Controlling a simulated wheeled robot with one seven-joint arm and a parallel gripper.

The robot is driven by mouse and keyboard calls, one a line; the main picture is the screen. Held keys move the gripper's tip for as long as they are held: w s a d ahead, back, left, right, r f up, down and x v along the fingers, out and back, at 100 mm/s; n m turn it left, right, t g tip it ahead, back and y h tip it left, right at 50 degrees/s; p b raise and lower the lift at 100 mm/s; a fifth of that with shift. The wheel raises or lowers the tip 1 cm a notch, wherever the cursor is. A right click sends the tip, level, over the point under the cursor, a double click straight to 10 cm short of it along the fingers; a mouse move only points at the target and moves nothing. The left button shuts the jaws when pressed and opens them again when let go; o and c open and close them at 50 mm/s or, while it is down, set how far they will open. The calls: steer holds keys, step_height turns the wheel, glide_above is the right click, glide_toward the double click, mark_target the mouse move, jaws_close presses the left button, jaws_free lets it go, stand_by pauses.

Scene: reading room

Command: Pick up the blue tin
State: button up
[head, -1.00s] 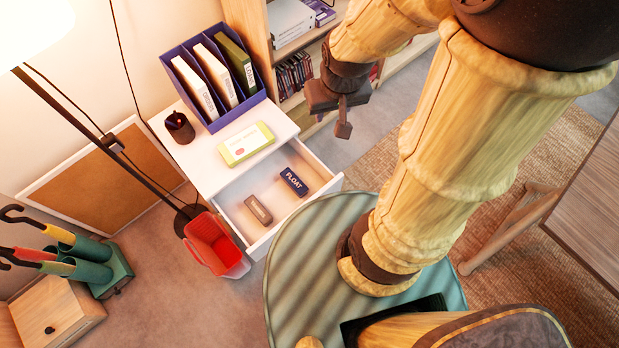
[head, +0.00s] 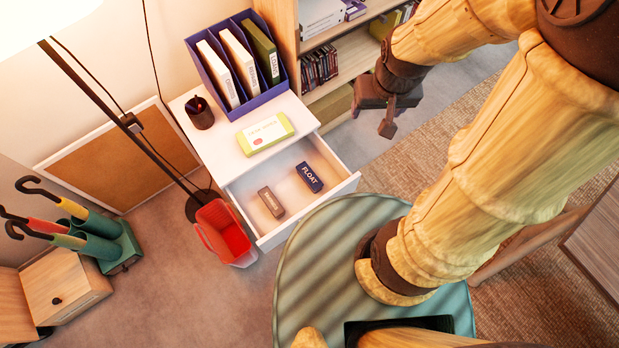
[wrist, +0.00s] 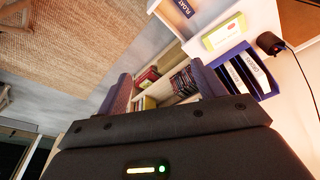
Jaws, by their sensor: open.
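The blue tin (head: 309,177), a small dark blue box marked FLOAT, lies in the open white drawer (head: 341,189). A brown tin (head: 271,202) lies to its left in the same drawer. In the wrist view part of the blue tin (wrist: 185,8) shows at the top edge. My gripper (head: 388,122) is open and empty, up and to the right of the drawer in the head view and apart from the tin. In the wrist view its two fingers (wrist: 162,84) stand apart, with the bookshelf behind them.
A yellow-green box (head: 265,133), a purple file holder (head: 237,103) and a dark pen cup (head: 200,113) stand on the cabinet top. A red basket (head: 225,233) is beside the drawer. A lamp pole (head: 105,117) and umbrella stand (head: 120,251) are at left; a bookshelf (head: 335,75) is behind.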

steer(key=w+a+f+n+g+b, duration=0.1)
steer(key=w+a+f+n+b, duration=0.2)
steer(key=f+b, duration=0.75)
steer(key=w+a+f+n+g+b, duration=0.1)
steer(key=w+a+f+b, duration=0.35)
steer(key=f, duration=0.85)
steer(key=n+b, duration=0.3)
steer(key=b, duration=1.2)
glide_above(310, 176)
step_height(310, 176, down, 20)
steer(key=shift+g, duration=0.3)
step_height(310, 176, down, 12)
steer(key=b, duration=0.4)
step_height(310, 176, down, 5)
steer(key=b, duration=0.3)
steer(key=shift+s+f, duration=0.1)
steer(key=shift+f, duration=0.05)
